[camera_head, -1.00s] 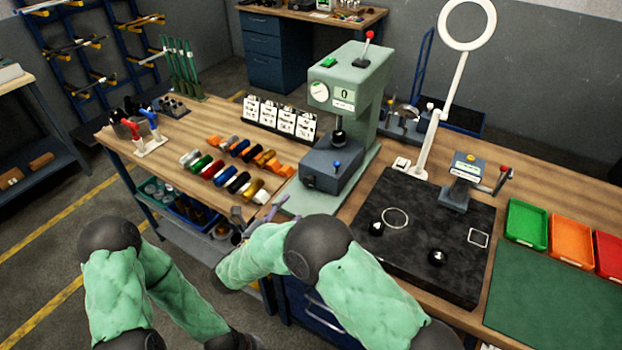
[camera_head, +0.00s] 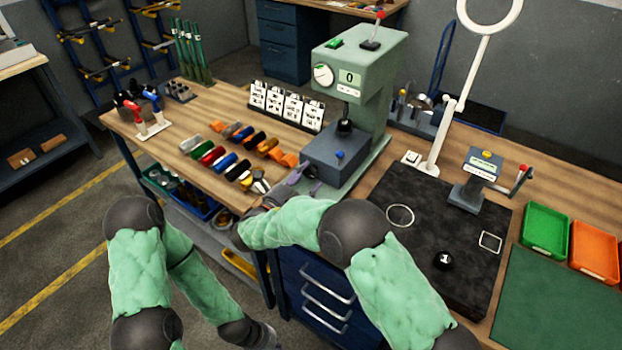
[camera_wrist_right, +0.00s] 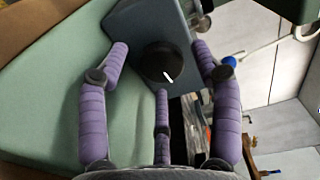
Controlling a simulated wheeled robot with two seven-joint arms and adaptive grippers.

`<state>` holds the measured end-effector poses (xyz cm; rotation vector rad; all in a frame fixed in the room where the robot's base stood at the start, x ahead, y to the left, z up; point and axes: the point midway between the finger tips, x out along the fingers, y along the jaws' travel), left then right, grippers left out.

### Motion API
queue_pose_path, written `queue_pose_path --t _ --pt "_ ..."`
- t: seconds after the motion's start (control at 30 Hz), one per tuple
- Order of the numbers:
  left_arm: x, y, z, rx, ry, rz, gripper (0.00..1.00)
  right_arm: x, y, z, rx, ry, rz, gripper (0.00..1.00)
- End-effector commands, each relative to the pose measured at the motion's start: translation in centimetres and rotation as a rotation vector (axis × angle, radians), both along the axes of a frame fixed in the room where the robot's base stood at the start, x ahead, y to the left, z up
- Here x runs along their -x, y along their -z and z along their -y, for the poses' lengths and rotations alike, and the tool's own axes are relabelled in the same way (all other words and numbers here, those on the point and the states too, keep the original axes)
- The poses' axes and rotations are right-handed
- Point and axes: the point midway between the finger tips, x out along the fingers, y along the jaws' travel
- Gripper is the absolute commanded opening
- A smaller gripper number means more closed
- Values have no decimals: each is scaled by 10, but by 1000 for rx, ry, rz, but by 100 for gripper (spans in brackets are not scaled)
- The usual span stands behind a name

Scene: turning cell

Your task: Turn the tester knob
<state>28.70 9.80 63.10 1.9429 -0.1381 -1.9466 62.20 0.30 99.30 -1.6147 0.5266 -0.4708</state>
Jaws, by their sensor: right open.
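The tester (camera_head: 365,85) is a pale green machine with a display reading 0, a white dial and a dark grey block (camera_head: 335,160) low at its front. In the right wrist view the round black knob (camera_wrist_right: 163,62) with a white mark sits on the grey block. My right gripper (camera_head: 306,181) is at the front of that block, its purple fingers open. In the wrist view the right gripper (camera_wrist_right: 161,66) has its fingers spread around the knob, with visible gaps at the sides. The knob cannot be made out in the head view. My left gripper's fingers do not show.
Rows of coloured handles (camera_head: 235,150) lie left of the tester, near my right forearm. Drawers (camera_head: 325,300) are below the bench edge.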

Motion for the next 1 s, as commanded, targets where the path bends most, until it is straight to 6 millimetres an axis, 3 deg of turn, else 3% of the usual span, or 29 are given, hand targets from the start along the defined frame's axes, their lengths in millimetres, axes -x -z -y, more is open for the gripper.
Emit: queue_pose_path --t 0.33,0.5,0.53,0.73,1.0 --pt "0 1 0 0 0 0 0 -2 -1 0 0 0 1 62" --pt "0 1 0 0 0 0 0 -2 -1 0 0 0 1 14" --pt "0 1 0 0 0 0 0 -2 -1 0 0 0 1 10" --pt "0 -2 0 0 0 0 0 -2 -2 0 -11 0 8 10" --pt "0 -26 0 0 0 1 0 -1 -4 0 -154 -1 112 10"
